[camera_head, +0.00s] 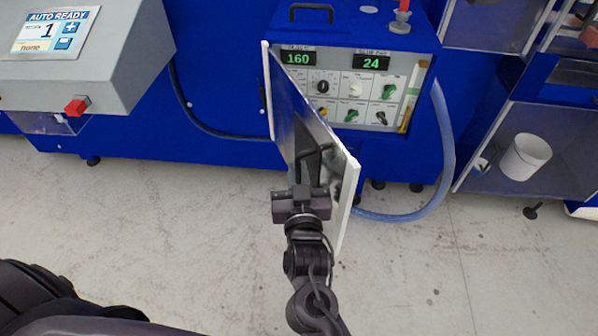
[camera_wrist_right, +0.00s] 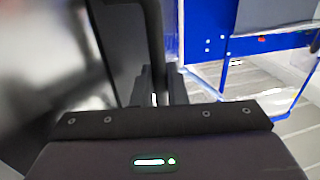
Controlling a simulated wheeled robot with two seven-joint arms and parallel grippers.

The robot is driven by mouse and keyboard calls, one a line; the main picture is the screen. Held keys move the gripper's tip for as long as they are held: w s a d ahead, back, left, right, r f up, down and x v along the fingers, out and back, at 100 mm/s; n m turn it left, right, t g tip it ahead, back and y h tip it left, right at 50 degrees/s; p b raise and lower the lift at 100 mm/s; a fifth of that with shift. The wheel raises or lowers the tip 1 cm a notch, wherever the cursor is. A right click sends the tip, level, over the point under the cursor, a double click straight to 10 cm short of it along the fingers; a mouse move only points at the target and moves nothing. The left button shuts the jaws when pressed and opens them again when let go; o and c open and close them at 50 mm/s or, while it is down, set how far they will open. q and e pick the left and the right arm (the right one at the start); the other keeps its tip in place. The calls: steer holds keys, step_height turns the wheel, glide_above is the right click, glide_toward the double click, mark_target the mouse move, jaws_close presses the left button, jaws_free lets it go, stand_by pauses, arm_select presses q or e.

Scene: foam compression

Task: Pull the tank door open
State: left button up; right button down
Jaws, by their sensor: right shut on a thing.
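The tank door (camera_head: 340,185) is a thin panel with a white edge, standing swung out toward me from the front of the blue tank unit (camera_head: 395,25). It is hinged at the left side. My right gripper (camera_head: 312,168) is at the door's left-hand face, near its free edge, shut on the dark door handle. In the right wrist view the handle (camera_wrist_right: 151,35) is a dark upright bar, and my fingers (camera_wrist_right: 158,88) close around its lower part. The door's dark shiny face (camera_wrist_right: 45,75) fills the left. The exact finger contact is dark and hard to see. My left gripper is not in view.
Behind the door, a control panel (camera_head: 352,90) shows 160 and 24. A clear hose (camera_head: 447,140) curves down at the right to the floor. A grey console (camera_head: 90,60) stands at the left, and a white bucket (camera_head: 525,157) at the right. The floor (camera_head: 180,220) in front is clear.

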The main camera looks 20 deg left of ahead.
steer(key=shift+w+r, duration=0.1)
steer(key=shift+r, duration=0.05)
steer(key=c, duration=1.8)
jaws_free()
steer(key=shift+a, duration=0.1)
steer(key=b+v, duration=0.1)
steer(key=v, duration=0.6)
steer(key=shift+s+b, duration=0.3)
steer(key=shift+b, duration=0.05)
